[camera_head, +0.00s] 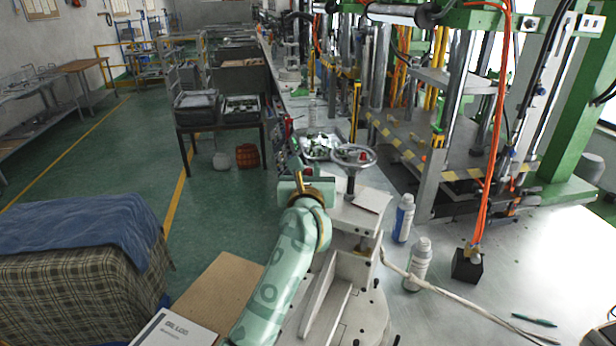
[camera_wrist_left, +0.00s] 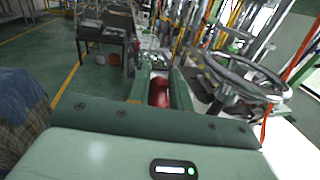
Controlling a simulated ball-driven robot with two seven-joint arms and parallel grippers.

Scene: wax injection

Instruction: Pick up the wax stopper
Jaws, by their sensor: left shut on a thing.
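My left gripper (camera_head: 300,168) reaches away from me above the machine bench, just left of the handwheel, with its arm coming up from below. In the left wrist view, the two green fingers of the left gripper (camera_wrist_left: 160,88) are shut on a red, rounded piece, the wax stopper (camera_wrist_left: 160,92). Its lower part is hidden behind the gripper body. In the head view only a small red spot of the stopper (camera_head: 308,171) shows beside the fingers. My right gripper is in neither view.
The metal handwheel (camera_head: 353,156) stands close to the right of my left gripper; it looms large in the wrist view (camera_wrist_left: 235,75). A metal tray (camera_head: 312,151) lies behind. Two bottles, one blue-labelled (camera_head: 404,218), one white (camera_head: 418,265), stand to the right.

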